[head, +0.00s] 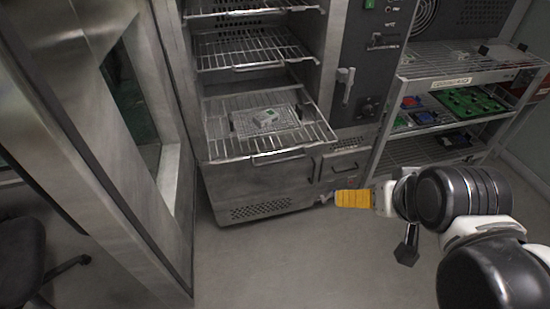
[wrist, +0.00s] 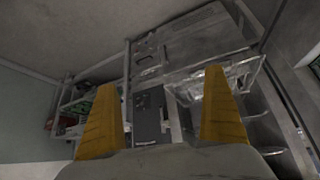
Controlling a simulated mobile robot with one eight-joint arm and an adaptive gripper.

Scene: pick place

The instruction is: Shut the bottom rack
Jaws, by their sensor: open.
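The bottom rack (head: 230,148) is a wire shelf in the open metal cabinet. It sticks out past the cabinet front, farther than the racks above it, and has a handle (head: 278,158) on its front edge. A wire rack (wrist: 240,72) shows behind the right finger.
Two more wire racks (head: 255,52) sit above. A grey panel with a latch (head: 345,85) is to the right. A shelf unit (head: 455,75) with green and blue parts stands farther right. A metal-framed door (head: 135,130) is close on the left. The floor (head: 300,265) in front is clear.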

